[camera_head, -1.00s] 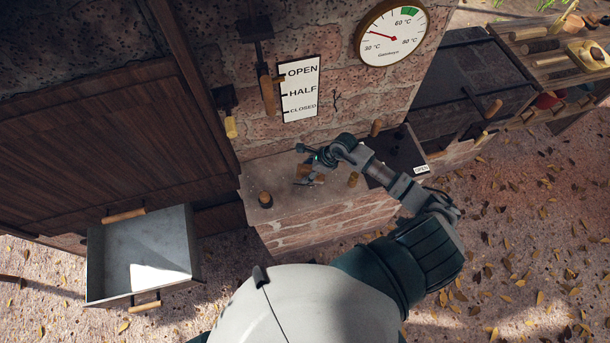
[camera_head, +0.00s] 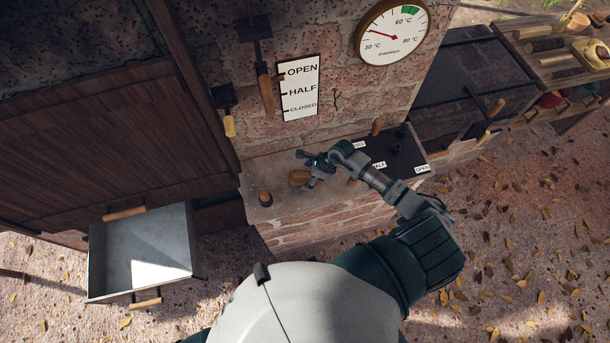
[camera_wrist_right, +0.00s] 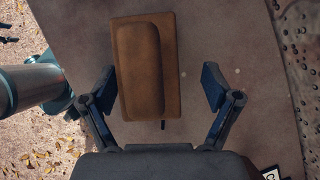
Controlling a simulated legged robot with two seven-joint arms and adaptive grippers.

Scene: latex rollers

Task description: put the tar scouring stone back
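A brown block with a raised grip along its top, likely the tar scouring stone (camera_wrist_right: 165,100), lies on the stone ledge. In the head view it shows as a small brown block (camera_head: 299,178) on the ledge top. My right gripper (camera_head: 312,170) is above the ledge beside the block. In the right wrist view my right gripper (camera_wrist_right: 160,84) is open, its fingers apart on either side of the block's near part. The left finger is close to the block; a wider gap lies on the right. My left gripper is not in view.
The ledge (camera_head: 335,207) also carries a round brown knob (camera_head: 265,199) and a dark plate with labels (camera_head: 405,155). A lever with an OPEN/HALF/CLOSED sign (camera_head: 300,88) is on the brick wall.

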